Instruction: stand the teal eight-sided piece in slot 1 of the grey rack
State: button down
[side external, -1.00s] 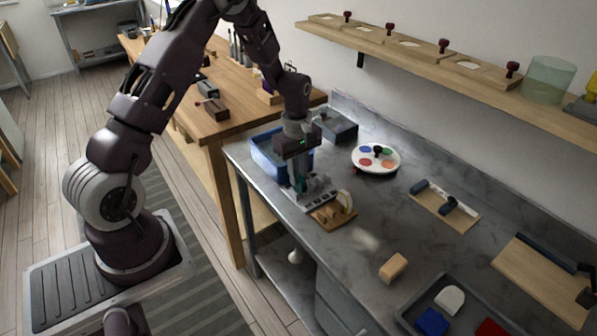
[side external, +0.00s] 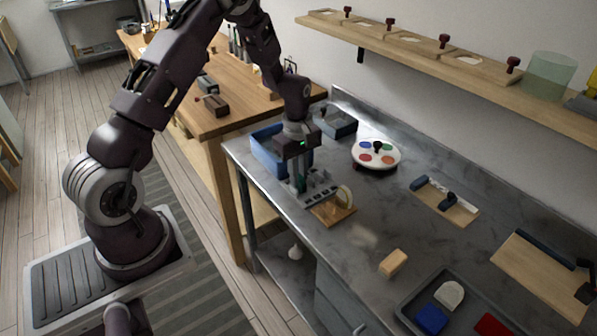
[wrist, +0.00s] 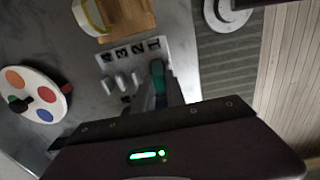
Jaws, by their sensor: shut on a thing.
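The teal eight-sided piece (wrist: 158,74) is between my gripper's fingers, upright at the slot 1 end of the grey rack (side external: 322,198). It also shows in the side view (side external: 300,184), below the gripper. My gripper (wrist: 160,92) is shut on it and points down over the rack. The rack's number plate (wrist: 130,50) reads 1 to 4 in the wrist view, with the piece beside the 1. The other slots show light grey dividers (wrist: 122,82). Whether the piece's lower end is seated in the slot is hidden.
A wooden board (side external: 335,212) with a pale ring-like piece (side external: 345,196) lies just beside the rack. A blue bin (side external: 268,155) stands close behind the gripper. A round colour-spotted palette (side external: 376,154) and a tan block (side external: 393,262) lie farther along the bench.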

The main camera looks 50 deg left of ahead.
jog(key=shift+f, duration=0.1)
jog(key=c, duration=1.3)
grip_release()
jog(key=shift+r, duration=3.5)
